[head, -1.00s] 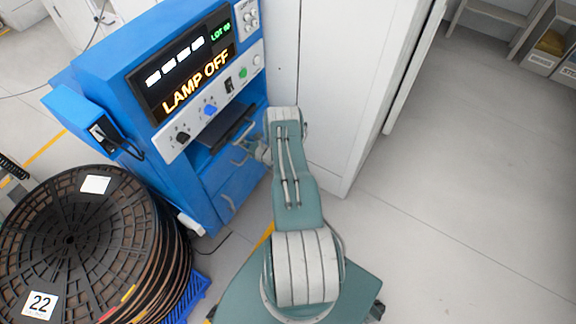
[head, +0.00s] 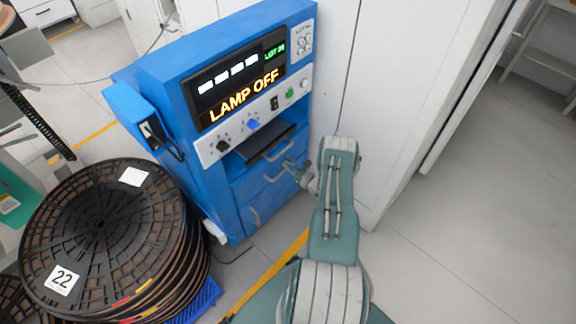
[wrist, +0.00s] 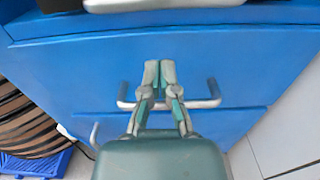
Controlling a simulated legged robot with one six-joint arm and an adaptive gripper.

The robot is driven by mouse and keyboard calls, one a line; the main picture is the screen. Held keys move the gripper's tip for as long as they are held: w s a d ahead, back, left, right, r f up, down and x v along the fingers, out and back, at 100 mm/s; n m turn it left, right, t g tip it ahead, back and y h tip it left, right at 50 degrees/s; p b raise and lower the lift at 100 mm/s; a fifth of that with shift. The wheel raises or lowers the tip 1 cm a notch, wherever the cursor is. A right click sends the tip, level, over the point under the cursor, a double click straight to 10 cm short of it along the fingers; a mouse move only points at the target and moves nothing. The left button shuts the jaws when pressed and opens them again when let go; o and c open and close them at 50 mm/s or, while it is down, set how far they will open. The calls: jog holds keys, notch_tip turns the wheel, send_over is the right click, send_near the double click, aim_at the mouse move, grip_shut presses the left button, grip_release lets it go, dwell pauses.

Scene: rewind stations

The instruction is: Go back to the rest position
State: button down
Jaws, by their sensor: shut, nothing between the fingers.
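My gripper (wrist: 159,75) is shut and empty in the wrist view. Its fingertips point at the blue drawer front, over the middle of a grey bar handle (wrist: 210,97); I cannot tell whether they touch it. In the head view my gripper (head: 300,170) shows small beside the blue cabinet (head: 222,200), partly hidden by my arm. The cabinet's display (head: 240,82) reads "LAMP OFF". Below it is a control panel (head: 252,124) with knobs and a green button.
A stack of black reels (head: 110,235) labelled 22 stands left of the cabinet on a blue pallet (head: 207,297). A white cabinet (head: 385,100) rises close on the right of the blue one. The grey floor (head: 470,230) at the right is clear.

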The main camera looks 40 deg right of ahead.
jog(key=s, duration=0.8)
jog(key=shift+s+d, duration=0.2)
jog(key=shift+d, duration=0.2)
